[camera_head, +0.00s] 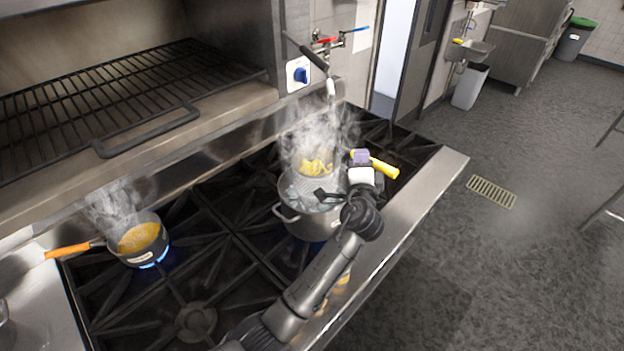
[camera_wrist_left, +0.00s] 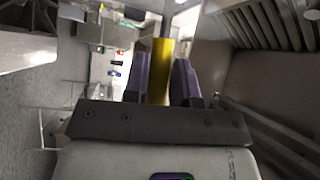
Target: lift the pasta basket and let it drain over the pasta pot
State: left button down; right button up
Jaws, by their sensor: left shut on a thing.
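The pasta pot (camera_head: 305,226) is a steel pot on the stove's burners, with steam above it. The pasta basket (camera_head: 315,167) shows at the pot's mouth with yellow pasta in it, its upper part above the rim. I cannot tell how far its lower part is inside the pot. Its yellow handle (camera_head: 384,168) points right. My left gripper (camera_head: 360,157) is shut on this handle, which also shows between the purple fingers in the left wrist view (camera_wrist_left: 159,72). My arm hides part of the pot's right side. My right gripper is not in view.
A small pan (camera_head: 140,240) with an orange handle steams over a blue flame at the left. A faucet spout (camera_head: 331,88) hangs above the pot. An oven rack (camera_head: 110,90) is behind.

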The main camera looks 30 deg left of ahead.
pick_arm(q)
jog(key=shift+r, duration=0.2)
jog(key=shift+r+p, duration=1.4)
jog(key=shift+r, duration=0.2)
jog(key=shift+f, duration=0.1)
